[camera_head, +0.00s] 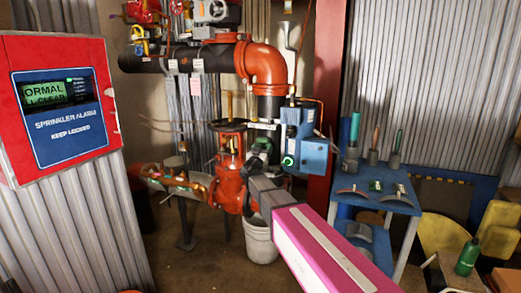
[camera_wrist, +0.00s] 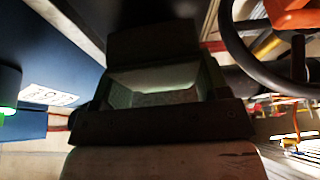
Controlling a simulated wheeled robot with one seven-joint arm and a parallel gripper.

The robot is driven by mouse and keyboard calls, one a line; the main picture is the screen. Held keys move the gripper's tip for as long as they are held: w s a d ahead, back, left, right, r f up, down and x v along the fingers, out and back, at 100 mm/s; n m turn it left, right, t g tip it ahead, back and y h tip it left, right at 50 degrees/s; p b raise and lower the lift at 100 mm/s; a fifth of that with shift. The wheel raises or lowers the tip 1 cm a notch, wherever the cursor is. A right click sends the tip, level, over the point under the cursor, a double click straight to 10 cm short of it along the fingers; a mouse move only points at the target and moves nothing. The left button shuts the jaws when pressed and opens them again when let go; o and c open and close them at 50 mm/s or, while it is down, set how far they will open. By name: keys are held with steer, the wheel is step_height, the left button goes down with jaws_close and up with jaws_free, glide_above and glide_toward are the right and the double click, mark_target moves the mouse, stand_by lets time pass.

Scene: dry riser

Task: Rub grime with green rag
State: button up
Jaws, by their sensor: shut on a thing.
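My gripper (camera_head: 257,163) is at the red valve assembly (camera_head: 230,180), just left of the blue box (camera_head: 300,138). It is shut on a dark green thing, which looks like the green rag (camera_head: 263,145). In the wrist view a dull grey-green patch of the rag (camera_wrist: 150,88) shows between the dark jaws; most of it is hidden. I cannot make out any grime in either view. Whether the rag touches the valve or pipe behind it is not clear.
A black handwheel (camera_wrist: 262,50) is close at the upper right in the wrist view. A white bucket (camera_head: 259,243) stands below my arm. A blue table (camera_head: 385,200) with tools is at the right. A red alarm panel (camera_head: 62,105) is at the left.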

steer(key=shift+s+d, duration=0.3)
steer(key=shift+d, duration=0.35)
steer(key=shift+s+d, duration=0.3)
steer(key=shift+d, duration=0.35)
steer(key=shift+w, duration=0.2)
steer(key=shift+w+a, duration=0.3)
steer(key=shift+a, duration=0.35)
steer(key=shift+w+a, duration=0.3)
steer(key=shift+a, duration=0.3)
steer(key=shift+w+a, duration=0.3)
steer(key=shift+a, duration=0.35)
steer(key=shift+s+d, duration=0.3)
steer(key=shift+d, duration=0.35)
steer(key=shift+s+d, duration=0.35)
steer(key=shift+d, duration=0.35)
steer(key=shift+s+d, duration=0.3)
steer(key=shift+d, duration=0.35)
steer(key=shift+s, duration=0.1)
steer(key=shift+a, duration=0.15)
steer(key=shift+w+a, duration=0.3)
steer(key=shift+a, duration=0.3)
steer(key=shift+w+a, duration=0.25)
steer(key=shift+a, duration=0.35)
steer(key=shift+w+a, duration=0.3)
steer(key=shift+a, duration=0.3)
steer(key=shift+s, duration=0.1)
